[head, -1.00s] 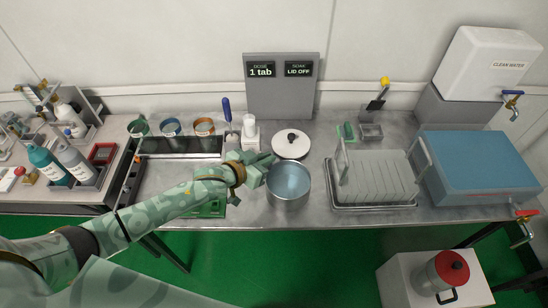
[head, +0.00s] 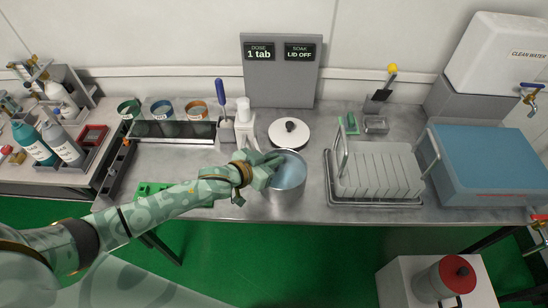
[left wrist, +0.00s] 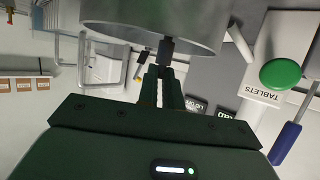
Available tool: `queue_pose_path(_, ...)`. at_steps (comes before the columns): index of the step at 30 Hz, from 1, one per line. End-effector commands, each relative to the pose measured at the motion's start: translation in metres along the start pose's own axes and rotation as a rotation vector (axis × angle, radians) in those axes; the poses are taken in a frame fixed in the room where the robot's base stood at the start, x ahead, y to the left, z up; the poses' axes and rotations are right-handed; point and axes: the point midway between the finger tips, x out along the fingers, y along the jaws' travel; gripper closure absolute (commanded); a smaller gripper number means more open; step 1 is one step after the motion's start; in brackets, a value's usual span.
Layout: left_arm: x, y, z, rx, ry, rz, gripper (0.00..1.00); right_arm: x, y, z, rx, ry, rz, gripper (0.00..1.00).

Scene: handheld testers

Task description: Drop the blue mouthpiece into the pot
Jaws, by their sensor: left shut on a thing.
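The steel pot (head: 287,192) stands open on the bench and holds pale blue liquid. My left gripper (head: 273,165) is at the pot's upper left rim, partly covering it. In the left wrist view, the gripper (left wrist: 165,72) is shut on a small piece, which I take for the blue mouthpiece (left wrist: 167,48). It looks dark there, and its colour is hard to tell. It overlaps the pot (left wrist: 150,18) in that view; I cannot tell its exact height over the rim. The gripper hides it in the head view. My right gripper is out of view.
The pot's white lid (head: 289,132) lies behind it. A drying rack (head: 378,170) and a blue-topped tub (head: 490,160) stand to the right. A white bottle (head: 244,122) and a blue-handled tool (head: 220,91) are behind the gripper, with colour-ringed cups (head: 161,110) farther left.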

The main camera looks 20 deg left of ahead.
Motion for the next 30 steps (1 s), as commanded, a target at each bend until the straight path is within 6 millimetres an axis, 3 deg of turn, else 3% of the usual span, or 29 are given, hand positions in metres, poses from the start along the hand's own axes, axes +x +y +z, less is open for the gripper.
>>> queue_pose_path(7, 0.000, 0.000, -0.001, 0.001, 0.002, 0.000, 1.00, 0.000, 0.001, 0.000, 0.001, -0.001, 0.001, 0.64)
queue_pose_path(9, 0.000, 0.000, -0.001, 0.001, 0.002, 0.000, 0.73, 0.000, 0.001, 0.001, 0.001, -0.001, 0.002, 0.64)
queue_pose_path(10, 0.000, 0.000, -0.001, 0.001, 0.002, 0.000, 0.67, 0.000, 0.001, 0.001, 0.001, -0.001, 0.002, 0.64)
queue_pose_path(20, -0.004, 0.000, -0.001, 0.000, 0.001, 0.000, 0.67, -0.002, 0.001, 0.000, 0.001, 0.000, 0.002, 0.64)
queue_pose_path(26, -0.038, -0.001, -0.003, 0.001, -0.001, -0.001, 0.67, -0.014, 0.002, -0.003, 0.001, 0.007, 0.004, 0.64)
queue_pose_path(30, -0.078, 0.000, -0.003, 0.001, -0.001, 0.000, 0.67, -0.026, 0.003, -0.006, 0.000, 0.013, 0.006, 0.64)
